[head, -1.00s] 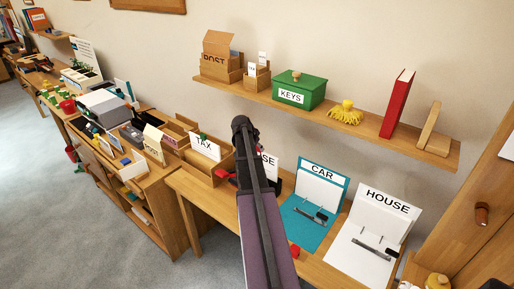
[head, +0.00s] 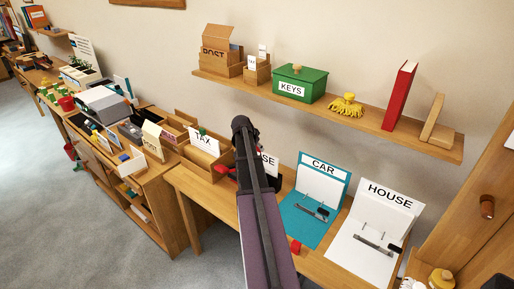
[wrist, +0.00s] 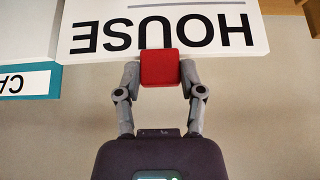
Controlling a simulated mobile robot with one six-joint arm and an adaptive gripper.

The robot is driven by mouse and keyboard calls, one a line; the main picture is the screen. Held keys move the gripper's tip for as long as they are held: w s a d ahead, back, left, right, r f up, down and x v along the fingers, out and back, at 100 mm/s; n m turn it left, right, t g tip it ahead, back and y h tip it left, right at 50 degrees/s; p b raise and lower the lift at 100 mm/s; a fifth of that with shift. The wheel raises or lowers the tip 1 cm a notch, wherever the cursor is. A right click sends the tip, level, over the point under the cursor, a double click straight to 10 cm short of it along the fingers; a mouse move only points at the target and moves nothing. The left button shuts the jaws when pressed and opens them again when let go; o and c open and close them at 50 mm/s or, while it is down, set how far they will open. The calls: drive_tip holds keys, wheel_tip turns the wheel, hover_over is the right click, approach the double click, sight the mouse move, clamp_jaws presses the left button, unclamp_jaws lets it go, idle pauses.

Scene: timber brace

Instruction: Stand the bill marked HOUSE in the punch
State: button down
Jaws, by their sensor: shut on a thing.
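The bill marked HOUSE (wrist: 165,32) is a white sheet with black letters, upside down in the wrist view. My gripper (wrist: 160,68) is shut on a red block (wrist: 160,70) at the bill's lettered edge. In the head view my arm hides most of the bill; only its letters "SE" (head: 268,163) show, left of the teal CAR folder. A white folder also marked HOUSE (head: 388,198) lies open at the right, with a metal bar and a black piece on it. I cannot make out the punch for certain.
The teal CAR folder (head: 303,222) lies open on the desk, with a small red block (head: 295,247) by its front edge. A wooden TAX tray (head: 205,152) stands left. A wall shelf (head: 370,118) above holds a green KEYS box (head: 300,84) and a red book (head: 399,96).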

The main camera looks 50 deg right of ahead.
drive_tip(key=shift+f, duration=0.35)
drive_tip(key=shift+c, duration=0.6)
unclamp_jaws()
drive_tip(key=shift+o, duration=0.6)
wheel_tip(320, 180, up, 8)
drive_tip(key=p, duration=0.7)
drive_tip(key=shift+p, duration=0.3)
idle(0.3)
